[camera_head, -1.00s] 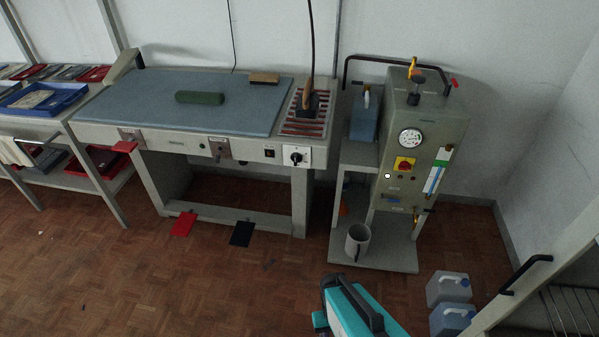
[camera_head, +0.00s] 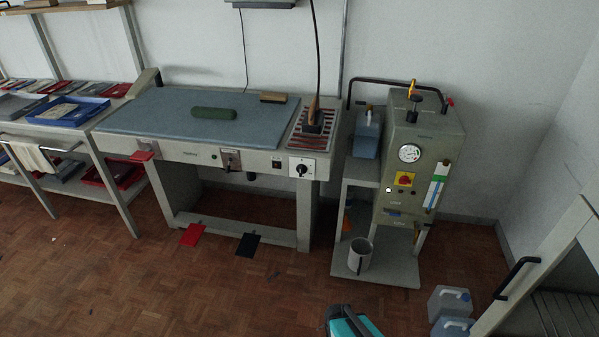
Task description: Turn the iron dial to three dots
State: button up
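The iron dial (camera_head: 302,170) is a black knob on a white square plate, on the front panel of the ironing table (camera_head: 170,146) at its right end. Marks around the knob are too small to read, so I cannot tell which setting it points to. The iron (camera_head: 313,121), with a brown handle and a cable going up, stands on a red-striped rest (camera_head: 298,143) above the dial. A teal and black part of my own body shows at the bottom edge, well below and right of the dial. My gripper's fingers are not in view.
A grey boiler unit (camera_head: 420,140) with a gauge stands right of the table, with a grey jug (camera_head: 359,254) on its base. Red (camera_head: 193,234) and black (camera_head: 247,245) pedals lie below the table. Canisters (camera_head: 449,301) stand at lower right.

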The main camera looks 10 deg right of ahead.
aim_at(301, 170)
jog(key=u, duration=0.9)
jog(key=i, duration=0.45)
jog(key=z, duration=1)
jog(key=k, duration=0.15)
jog(key=u, duration=2.2)
jog(key=i, duration=0.35)
jog(key=u, duration=0.1)
